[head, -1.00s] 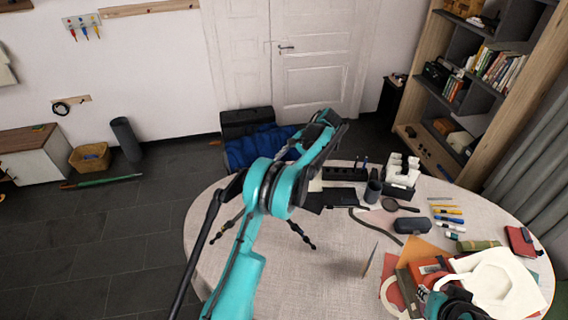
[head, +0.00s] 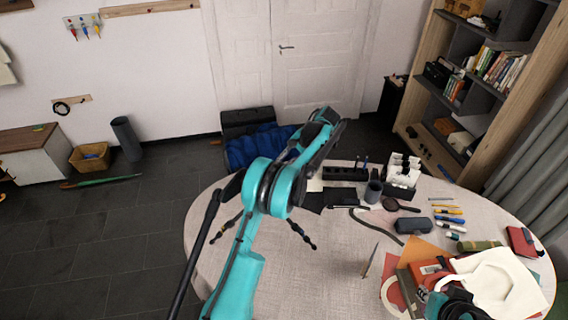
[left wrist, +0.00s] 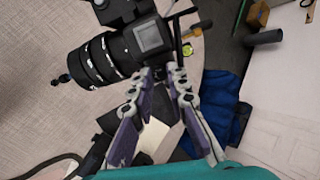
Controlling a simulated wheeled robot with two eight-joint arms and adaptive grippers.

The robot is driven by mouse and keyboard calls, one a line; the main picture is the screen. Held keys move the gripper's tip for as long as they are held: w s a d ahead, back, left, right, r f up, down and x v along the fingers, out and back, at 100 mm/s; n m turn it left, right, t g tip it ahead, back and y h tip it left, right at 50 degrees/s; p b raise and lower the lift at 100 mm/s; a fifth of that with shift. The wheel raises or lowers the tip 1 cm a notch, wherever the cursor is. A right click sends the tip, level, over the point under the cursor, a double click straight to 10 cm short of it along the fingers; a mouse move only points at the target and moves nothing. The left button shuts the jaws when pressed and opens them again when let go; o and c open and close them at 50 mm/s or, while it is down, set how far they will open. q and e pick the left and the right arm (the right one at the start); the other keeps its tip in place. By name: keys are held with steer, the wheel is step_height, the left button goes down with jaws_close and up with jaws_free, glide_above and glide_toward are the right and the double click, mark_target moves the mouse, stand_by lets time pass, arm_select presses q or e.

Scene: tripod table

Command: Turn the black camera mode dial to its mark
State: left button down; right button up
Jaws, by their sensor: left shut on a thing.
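In the left wrist view a black camera (left wrist: 150,37) with a thick ribbed lens (left wrist: 98,62) pointing left fills the upper left. My left gripper (left wrist: 160,74) is at the camera's lower edge, its two fingertips closed around a small dark part there. That part is where the mode dial appears to be; the fingertips mostly hide it, and its mark cannot be made out. In the head view my left arm hides the camera and gripper, and only dark tripod legs (head: 302,235) show beside it.
The round table (head: 335,285) has bare cloth at its front middle. A black case (head: 413,225), a magnifier (head: 400,206), a grey cup (head: 373,191) and pens (head: 447,218) lie to the right. A large white piece (head: 480,272) lies over books at the right edge.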

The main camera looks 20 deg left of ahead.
arm_select(q)
steer(key=shift+a+n+h+b, duration=0.1)
steer(key=shift+n+h+b, duration=0.55)
steer(key=shift+n, duration=2.55)
steer(key=c, duration=1.5)
jaws_free()
steer(key=shift+o, duration=0.2)
